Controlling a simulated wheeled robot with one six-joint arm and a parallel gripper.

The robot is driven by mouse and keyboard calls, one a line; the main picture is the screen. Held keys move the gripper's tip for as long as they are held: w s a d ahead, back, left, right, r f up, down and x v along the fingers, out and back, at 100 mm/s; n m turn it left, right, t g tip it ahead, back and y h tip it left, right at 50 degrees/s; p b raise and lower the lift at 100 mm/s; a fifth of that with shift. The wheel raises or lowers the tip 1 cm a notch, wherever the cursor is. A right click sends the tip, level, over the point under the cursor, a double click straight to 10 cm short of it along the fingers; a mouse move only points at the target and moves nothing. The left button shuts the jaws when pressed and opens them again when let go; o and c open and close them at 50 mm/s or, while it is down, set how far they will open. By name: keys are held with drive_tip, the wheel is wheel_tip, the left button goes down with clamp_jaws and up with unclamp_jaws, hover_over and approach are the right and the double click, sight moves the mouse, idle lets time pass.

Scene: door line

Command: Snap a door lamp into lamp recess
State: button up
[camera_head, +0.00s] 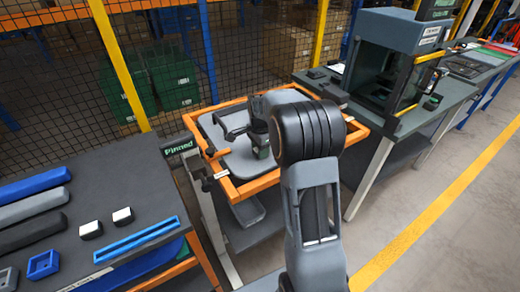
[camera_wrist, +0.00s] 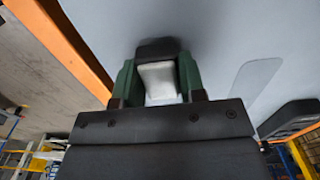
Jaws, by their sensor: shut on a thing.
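A grey door panel (camera_head: 236,166) lies in an orange frame (camera_head: 254,185); its grey surface (camera_wrist: 225,45) fills much of the wrist view. My gripper (camera_head: 262,148) is low over the panel, mostly hidden behind my arm in the head view. In the wrist view its green fingers (camera_wrist: 158,78) are shut on a door lamp (camera_wrist: 160,82), white with a dark end toward the panel. I cannot tell whether the lamp touches the panel. The lamp recess is not visible. Two more white lamps with dark rims, one nearer (camera_head: 90,229) and one farther (camera_head: 122,216), lie on the left table.
The dark left table (camera_head: 115,182) also holds grey and blue strips and a blue tray (camera_head: 140,240). A dark raised piece (camera_wrist: 292,120) is on the panel at right. A machine (camera_head: 395,60) stands on the right bench. A mesh fence (camera_head: 185,50) runs behind.

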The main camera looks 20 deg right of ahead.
drive_tip(key=shift+f, duration=0.55)
drive_tip(key=o, duration=1.1)
drive_tip(key=shift+r, duration=0.1)
wheel_tip(320, 180, up, 14)
